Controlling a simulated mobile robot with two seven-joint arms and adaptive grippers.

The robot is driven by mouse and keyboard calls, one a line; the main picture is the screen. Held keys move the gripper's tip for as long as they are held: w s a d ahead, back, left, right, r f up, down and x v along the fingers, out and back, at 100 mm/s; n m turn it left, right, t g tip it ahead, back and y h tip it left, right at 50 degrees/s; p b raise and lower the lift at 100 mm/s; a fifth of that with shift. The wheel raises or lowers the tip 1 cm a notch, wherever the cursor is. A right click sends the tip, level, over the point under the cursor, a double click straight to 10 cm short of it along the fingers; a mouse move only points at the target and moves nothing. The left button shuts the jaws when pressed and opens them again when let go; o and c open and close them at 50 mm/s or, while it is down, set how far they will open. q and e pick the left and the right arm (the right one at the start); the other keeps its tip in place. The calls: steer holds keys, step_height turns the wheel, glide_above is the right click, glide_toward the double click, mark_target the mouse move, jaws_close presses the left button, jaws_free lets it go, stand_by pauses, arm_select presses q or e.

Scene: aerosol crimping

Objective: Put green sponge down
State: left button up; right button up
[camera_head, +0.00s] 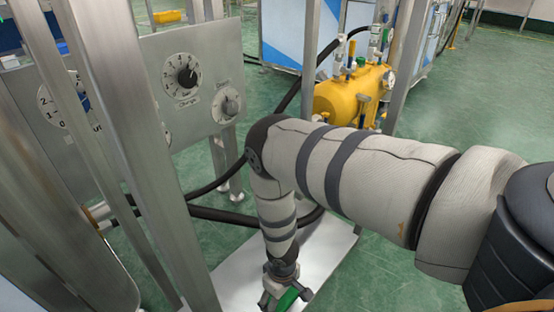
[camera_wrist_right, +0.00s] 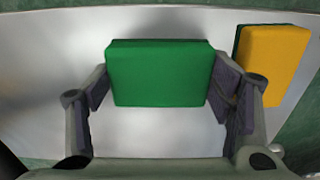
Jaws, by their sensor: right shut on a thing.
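The green sponge (camera_wrist_right: 160,73) is between the two fingers of my right gripper (camera_wrist_right: 163,90) in the right wrist view, with a finger pad at each side. The gripper is shut on it. In the head view my right gripper (camera_head: 284,296) is at the bottom edge, over the white surface, with part of the green sponge (camera_head: 288,299) showing. The white surface (camera_head: 338,246) lies under it; whether the sponge touches it I cannot tell. My left gripper is not in view.
A yellow sponge (camera_wrist_right: 272,62) lies on the white surface just right of my right gripper. Metal posts (camera_head: 165,150) and a grey dial panel (camera_head: 190,85) stand at the left. A yellow tank (camera_head: 350,95) is behind my right arm. Dark hoses run near the surface.

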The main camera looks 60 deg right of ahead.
steer(key=shift+f, duration=0.85)
steer(key=o, duration=1.2)
steer(key=shift+r, duration=0.1)
